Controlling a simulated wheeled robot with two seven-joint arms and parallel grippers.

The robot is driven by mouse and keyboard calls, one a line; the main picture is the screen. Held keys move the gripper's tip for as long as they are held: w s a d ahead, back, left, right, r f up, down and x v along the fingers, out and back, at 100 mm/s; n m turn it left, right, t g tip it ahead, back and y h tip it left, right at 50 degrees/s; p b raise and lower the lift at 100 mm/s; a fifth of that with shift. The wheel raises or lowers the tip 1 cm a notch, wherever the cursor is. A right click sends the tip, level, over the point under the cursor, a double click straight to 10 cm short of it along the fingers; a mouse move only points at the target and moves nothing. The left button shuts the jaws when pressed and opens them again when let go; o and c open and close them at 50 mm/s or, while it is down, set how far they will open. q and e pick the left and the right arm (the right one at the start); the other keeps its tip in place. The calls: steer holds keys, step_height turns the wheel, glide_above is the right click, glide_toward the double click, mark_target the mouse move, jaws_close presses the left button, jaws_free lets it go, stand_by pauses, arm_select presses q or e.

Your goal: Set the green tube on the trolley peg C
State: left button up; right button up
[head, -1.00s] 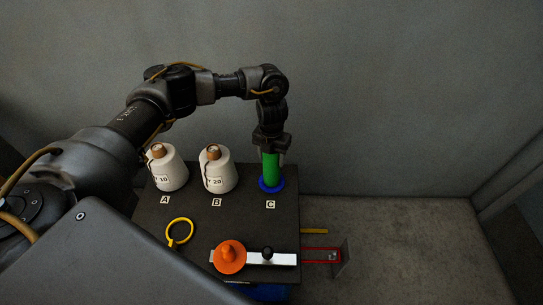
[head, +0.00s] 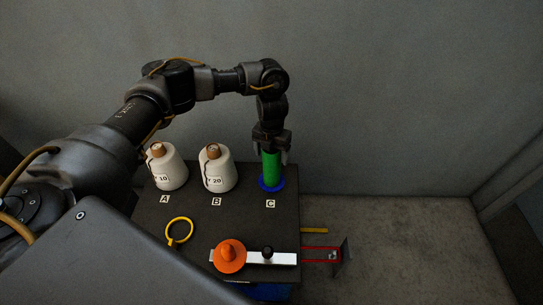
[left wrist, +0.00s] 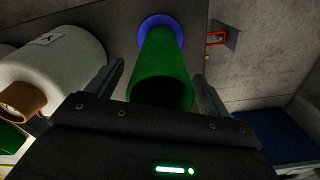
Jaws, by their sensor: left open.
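The green tube (head: 271,168) stands upright at position C, with its lower end in a blue ring (head: 271,185) on the dark trolley top (head: 190,205). The peg itself is hidden inside the tube. My left gripper (head: 271,157) is open just above and around the tube's upper end. In the left wrist view, the tube (left wrist: 165,65) rises from the blue ring (left wrist: 163,24) between the spread fingers (left wrist: 158,80), with a gap on each side. The tube's open dark mouth faces the camera. My right gripper is not in view.
White bobbins stand at A (head: 168,172) and B (head: 217,174), left of the tube. A yellow ring (head: 180,230), an orange cone-shaped piece (head: 229,257) and a white bar with a black knob (head: 284,258) are nearer. A red frame (head: 320,254) juts out right. Floor at right is clear.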

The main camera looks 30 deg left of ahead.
arm_select(q)
step_height(320, 180, up, 9)
steer(key=shift+r+p, duration=0.2)
steer(key=shift+p, duration=0.2)
stand_by(0.4)
